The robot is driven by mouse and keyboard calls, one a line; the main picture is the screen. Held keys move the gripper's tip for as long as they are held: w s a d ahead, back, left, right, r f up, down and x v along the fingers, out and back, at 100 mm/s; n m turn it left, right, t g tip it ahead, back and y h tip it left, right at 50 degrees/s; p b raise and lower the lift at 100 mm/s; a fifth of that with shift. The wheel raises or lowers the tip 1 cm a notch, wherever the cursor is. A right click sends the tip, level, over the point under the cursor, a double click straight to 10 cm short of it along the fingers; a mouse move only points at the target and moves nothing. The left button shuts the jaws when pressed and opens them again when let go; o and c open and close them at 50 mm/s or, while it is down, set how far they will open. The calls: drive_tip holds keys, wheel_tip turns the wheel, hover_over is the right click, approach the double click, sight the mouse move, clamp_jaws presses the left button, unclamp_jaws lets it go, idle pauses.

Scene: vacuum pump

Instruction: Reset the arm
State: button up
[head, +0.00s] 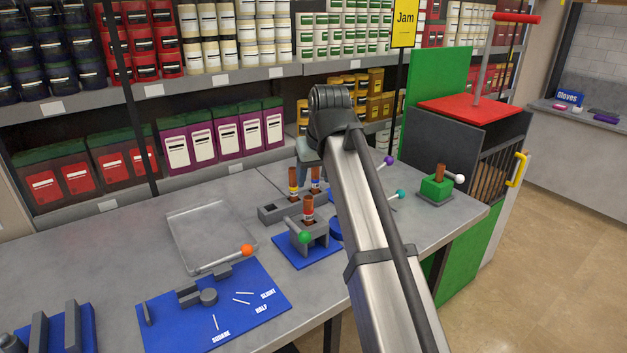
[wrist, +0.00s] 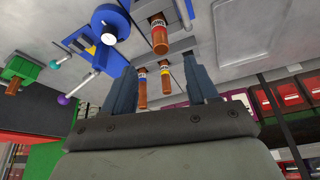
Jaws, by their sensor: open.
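My arm reaches over the bench, and my gripper (head: 309,160) is mostly hidden behind its own link in the head view. In the wrist view my gripper (wrist: 160,72) has its fingers spread, with nothing visibly clamped. Two brown vials, one with a blue band (head: 315,178) and one with a yellow band (head: 293,180), stand in a grey rack (head: 272,214) close below the gripper. In the wrist view both vials (wrist: 141,88) (wrist: 164,88) appear between the fingers; I cannot tell their depth. A third vial (head: 308,207) stands in a grey holder on a blue base (head: 290,250).
A clear tray (head: 187,240) and a blue board (head: 250,305) with an orange-knobbed lever lie left. A green block (head: 436,187) holds a vial at the right. Purple (head: 390,160) and teal (head: 401,194) knobs stick up beside my arm. Loaded shelves (head: 210,85) stand behind the bench.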

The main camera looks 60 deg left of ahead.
idle(0.5)
drive_tip(key=w+d+f+m+h, duration=0.2)
drive_tip(key=w+d+f+m, duration=0.3)
drive_tip(key=w+d+f, duration=1.8)
drive_tip(key=w+d+f+m+h, duration=0.1)
drive_tip(key=w+d+f+m, duration=0.1)
drive_tip(key=d+f, duration=0.6)
drive_tip(key=w+d+f+m, duration=0.2)
drive_tip(key=d+f, duration=0.2)
drive_tip(key=d, duration=0.8)
drive_tip(key=w+d+f+m+h, duration=0.1)
drive_tip(key=d+f+m, duration=0.1)
drive_tip(key=d+f, duration=0.65)
drive_tip(key=s+d+f+m+g, duration=0.15)
drive_tip(key=s+d+f, duration=0.35)
drive_tip(key=d, duration=0.7)
drive_tip(key=s+d+f+m, duration=0.3)
drive_tip(key=s+d+f, duration=0.1)
drive_tip(key=d, duration=0.8)
drive_tip(key=s+f+g, duration=0.3)
drive_tip(key=s+f, duration=0.7)
drive_tip(key=s, duration=0.5)
drive_tip(key=s+f+g, duration=0.3)
drive_tip(key=s+f, duration=0.7)
drive_tip(key=s, duration=0.4)
drive_tip(key=shift+s+f, duration=0.35)
drive_tip(key=shift+s, duration=0.05)
